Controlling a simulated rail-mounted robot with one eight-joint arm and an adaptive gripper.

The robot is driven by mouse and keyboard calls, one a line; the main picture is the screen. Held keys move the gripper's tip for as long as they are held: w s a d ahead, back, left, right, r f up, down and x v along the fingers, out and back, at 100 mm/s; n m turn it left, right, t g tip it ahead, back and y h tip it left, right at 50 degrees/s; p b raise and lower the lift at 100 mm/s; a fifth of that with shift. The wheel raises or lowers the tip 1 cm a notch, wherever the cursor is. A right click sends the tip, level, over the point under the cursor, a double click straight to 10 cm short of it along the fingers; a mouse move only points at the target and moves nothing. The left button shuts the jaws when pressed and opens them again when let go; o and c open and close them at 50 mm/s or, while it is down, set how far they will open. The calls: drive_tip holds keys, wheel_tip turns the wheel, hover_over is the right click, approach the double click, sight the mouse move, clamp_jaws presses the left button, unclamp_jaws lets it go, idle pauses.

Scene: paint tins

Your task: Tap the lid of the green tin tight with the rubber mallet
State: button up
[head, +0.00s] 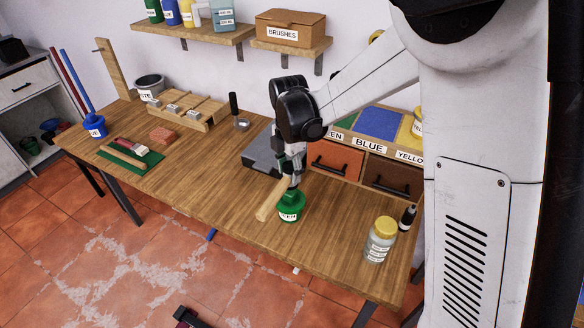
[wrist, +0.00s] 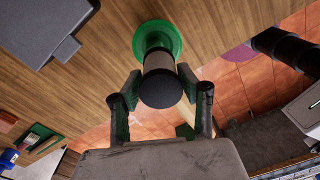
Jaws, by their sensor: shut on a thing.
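My gripper (head: 292,174) is shut on the rubber mallet, above the front middle of the bench. The mallet's pale wooden handle (head: 270,201) slants down to the left in the head view. Its black head (wrist: 160,84) sits between my fingers in the wrist view. The green tin (head: 291,209) stands upright on the bench right below the mallet. Its green top (wrist: 158,36) shows beyond the black head in the wrist view, partly covered by it. I cannot tell whether the mallet touches the lid or whether the lid sits level.
A jar with a yellow lid (head: 381,241) stands on the bench to the right. A green mat (head: 130,158) with a brush lies at left.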

drive_tip(key=shift+a, duration=0.1)
drive_tip(key=shift+f+b, duration=0.1)
drive_tip(key=shift+b, duration=0.3)
drive_tip(key=shift+f+b, duration=0.6)
drive_tip(key=shift+b, duration=0.25)
drive_tip(key=shift+f+b, duration=0.95)
drive_tip(key=shift+b, duration=0.1)
idle(1.8)
drive_tip(key=shift+r+p, duration=0.45)
drive_tip(key=shift+r, duration=0.6)
